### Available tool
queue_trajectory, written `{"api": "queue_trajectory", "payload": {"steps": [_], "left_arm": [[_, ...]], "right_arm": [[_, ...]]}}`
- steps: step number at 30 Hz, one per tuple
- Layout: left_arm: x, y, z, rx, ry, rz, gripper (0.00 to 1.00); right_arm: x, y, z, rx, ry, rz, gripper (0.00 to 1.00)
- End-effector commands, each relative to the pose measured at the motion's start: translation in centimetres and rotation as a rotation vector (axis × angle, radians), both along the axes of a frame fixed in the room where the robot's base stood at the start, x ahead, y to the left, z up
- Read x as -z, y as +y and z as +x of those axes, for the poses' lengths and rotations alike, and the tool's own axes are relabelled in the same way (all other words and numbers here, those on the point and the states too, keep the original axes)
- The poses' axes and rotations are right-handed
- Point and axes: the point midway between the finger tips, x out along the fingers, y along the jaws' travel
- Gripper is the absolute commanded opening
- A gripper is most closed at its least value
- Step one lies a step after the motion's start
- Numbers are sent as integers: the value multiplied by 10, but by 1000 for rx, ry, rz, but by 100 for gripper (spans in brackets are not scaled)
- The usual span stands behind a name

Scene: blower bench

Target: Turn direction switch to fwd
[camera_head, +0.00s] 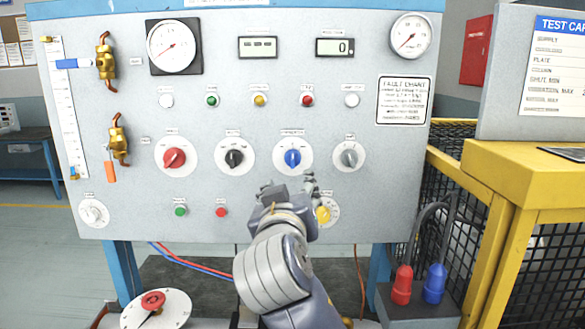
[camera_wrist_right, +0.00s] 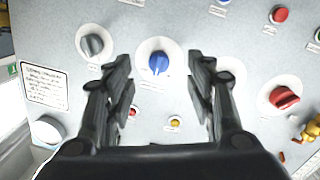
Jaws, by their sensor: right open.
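The grey control panel (camera_head: 260,130) carries a row of rotary knobs on white discs: red (camera_head: 174,158), black (camera_head: 235,158), blue (camera_head: 293,158) and grey (camera_head: 349,158). Their labels are too small to read, so I cannot tell which is the direction switch. The blue knob's pointer stands about upright. My right gripper (camera_head: 290,187) is open and empty, just below the blue knob in the head view. In the right wrist view the blue knob (camera_wrist_right: 159,63) shows between its spread fingers, apart from them. A finger hides most of the black knob there. My left gripper is out of view.
A yellow knob (camera_head: 323,214) is partly behind my right gripper. Green (camera_head: 180,210) and red (camera_head: 221,211) buttons sit to its left. Lamps, gauges and displays fill the upper panel. A yellow bench frame (camera_head: 512,165) and a mesh cage stand at right.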

Motion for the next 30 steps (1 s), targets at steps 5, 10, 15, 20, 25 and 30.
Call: {"api": "queue_trajectory", "payload": {"steps": [5, 10, 15, 20, 25, 30], "left_arm": [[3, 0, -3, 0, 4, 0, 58], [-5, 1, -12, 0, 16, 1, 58], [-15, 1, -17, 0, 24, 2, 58], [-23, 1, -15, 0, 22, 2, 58], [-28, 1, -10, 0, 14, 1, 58], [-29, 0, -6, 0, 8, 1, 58]], "right_arm": [[-21, 8, 0, 5, -51, -15, 50], [-24, 5, 20, 7, -50, -17, 50], [-24, 2, 54, 9, -49, -17, 50], [-23, 0, 82, 7, -48, -16, 50], [-22, 0, 99, 6, -50, -16, 50], [-20, -1, 105, 5, -50, -13, 50]]}}
